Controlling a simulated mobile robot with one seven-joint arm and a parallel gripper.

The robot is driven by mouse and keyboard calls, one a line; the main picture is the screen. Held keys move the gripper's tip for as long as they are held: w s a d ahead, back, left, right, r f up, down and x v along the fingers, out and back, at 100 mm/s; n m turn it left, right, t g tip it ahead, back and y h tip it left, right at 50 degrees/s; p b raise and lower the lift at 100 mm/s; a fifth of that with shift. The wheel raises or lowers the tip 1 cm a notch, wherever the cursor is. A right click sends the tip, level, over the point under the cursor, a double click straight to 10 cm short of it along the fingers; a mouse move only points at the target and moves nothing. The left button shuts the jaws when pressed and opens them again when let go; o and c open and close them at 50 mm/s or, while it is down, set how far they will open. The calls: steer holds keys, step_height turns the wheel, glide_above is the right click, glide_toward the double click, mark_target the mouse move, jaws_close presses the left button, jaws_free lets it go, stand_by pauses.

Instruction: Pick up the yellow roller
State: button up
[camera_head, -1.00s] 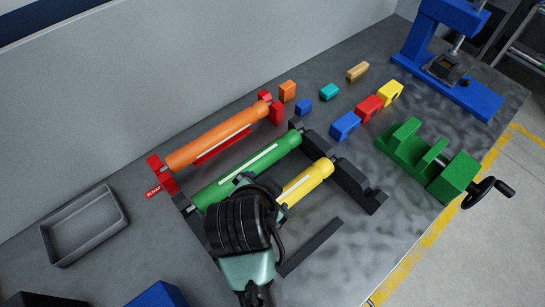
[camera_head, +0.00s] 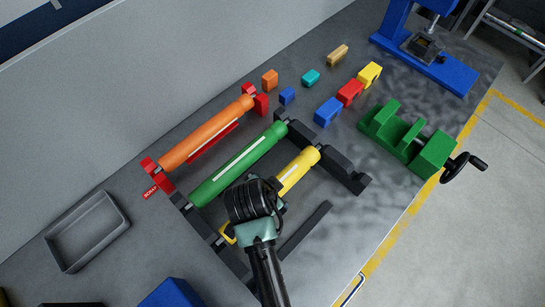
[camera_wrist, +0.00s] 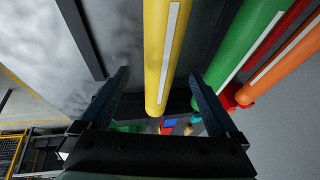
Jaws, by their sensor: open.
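The yellow roller (camera_head: 298,172) lies in a dark rack, at the front right of the green roller (camera_head: 238,165). My gripper (camera_head: 256,205) is over the middle of the yellow roller and hides that part; the roller's near-left end shows beyond it. In the wrist view the yellow roller (camera_wrist: 165,40) runs lengthwise, in line with the gap between the two open fingers of my gripper (camera_wrist: 158,80). The fingers appear on either side of it, and I see no contact. I cannot tell how far down they reach.
An orange roller (camera_head: 205,134) rests in red holders behind the green one. A grey tray (camera_head: 88,232) is at the left. Small coloured blocks (camera_head: 328,111) and a green vise (camera_head: 408,138) stand to the right. A dark bar (camera_head: 305,230) lies in front.

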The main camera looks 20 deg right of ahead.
steer(key=shift+p+x, duration=0.4)
steer(key=shift+x, duration=1.95)
jaws_close()
steer(key=shift+w+r, duration=0.1)
